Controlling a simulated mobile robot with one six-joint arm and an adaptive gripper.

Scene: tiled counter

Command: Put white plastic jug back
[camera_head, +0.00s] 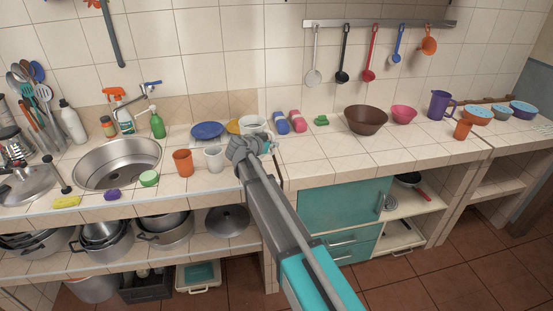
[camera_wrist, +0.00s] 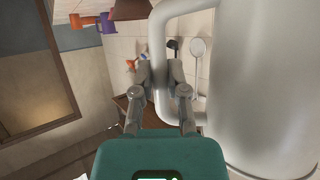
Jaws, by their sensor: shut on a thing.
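The white plastic jug (camera_head: 254,122) is at the back of the counter, right of the sink and partly hidden behind my gripper (camera_head: 247,148). In the wrist view the jug (camera_wrist: 265,90) fills the right side, with its handle reaching left and down between my fingers. My gripper (camera_wrist: 161,75) is shut on this handle. I cannot tell whether the jug's base touches the counter.
A blue plate (camera_head: 207,130), an orange cup (camera_head: 183,163) and a white cup (camera_head: 214,158) stand left of the jug. Blue (camera_head: 281,122) and pink (camera_head: 295,120) items lie close on its right. Counter tiles (camera_head: 320,165) are clear at the front right.

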